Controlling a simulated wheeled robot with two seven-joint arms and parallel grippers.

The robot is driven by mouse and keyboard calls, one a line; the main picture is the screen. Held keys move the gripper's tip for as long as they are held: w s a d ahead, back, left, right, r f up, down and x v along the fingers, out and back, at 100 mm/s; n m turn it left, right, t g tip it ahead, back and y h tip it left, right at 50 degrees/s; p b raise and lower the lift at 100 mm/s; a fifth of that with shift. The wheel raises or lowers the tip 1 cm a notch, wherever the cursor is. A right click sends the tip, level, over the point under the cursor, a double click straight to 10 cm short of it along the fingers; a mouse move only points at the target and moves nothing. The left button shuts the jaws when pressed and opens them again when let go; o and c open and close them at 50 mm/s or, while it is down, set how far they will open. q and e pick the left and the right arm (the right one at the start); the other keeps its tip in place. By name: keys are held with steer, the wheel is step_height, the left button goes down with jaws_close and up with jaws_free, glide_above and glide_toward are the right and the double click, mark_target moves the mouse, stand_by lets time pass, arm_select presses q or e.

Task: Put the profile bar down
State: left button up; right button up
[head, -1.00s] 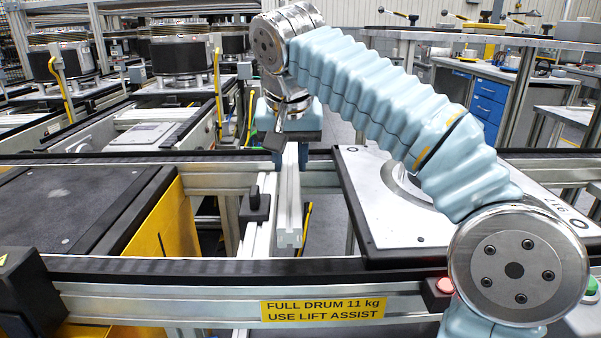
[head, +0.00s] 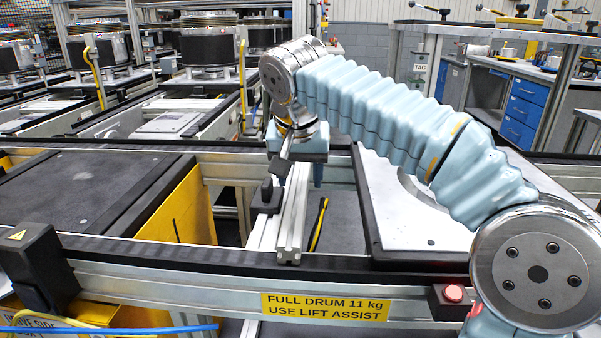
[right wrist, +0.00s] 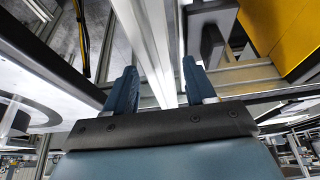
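The profile bar (head: 293,215) is a long silver aluminium bar in the head view. It points towards me, its near end over the inner edge of the front rail. I cannot tell whether it touches the rail. My right gripper (head: 298,160) is at its far part, with the fingers mostly hidden under the wrist. My left gripper is not in view.
A black block with a lever (head: 267,197) stands close left of the bar. A white plate (head: 400,210) lies to the right, and a dark-topped yellow-sided station (head: 85,190) to the left. The front rail (head: 220,285) carries a label and a red button (head: 453,293).

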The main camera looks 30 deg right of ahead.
steer(key=shift+r, duration=0.3)
steer(key=v, duration=1)
steer(key=shift+a+r, duration=0.15)
steer(key=shift+r, duration=0.2)
steer(key=shift+o, duration=0.4)
steer(key=shift+s+a+r, duration=0.1)
steer(key=shift+s+r, duration=0.15)
steer(key=shift+s, duration=0.05)
glide_above(302, 178)
steer(key=s+a, duration=0.1)
steer(key=s, duration=0.1)
step_height(302, 178, down, 7)
steer(key=shift+a+r, duration=0.15)
steer(key=shift+r, duration=0.05)
steer(key=shift+b+x, duration=0.55)
steer(key=shift+x, duration=2.25)
steer(key=shift+a, duration=0.1)
jaws_close()
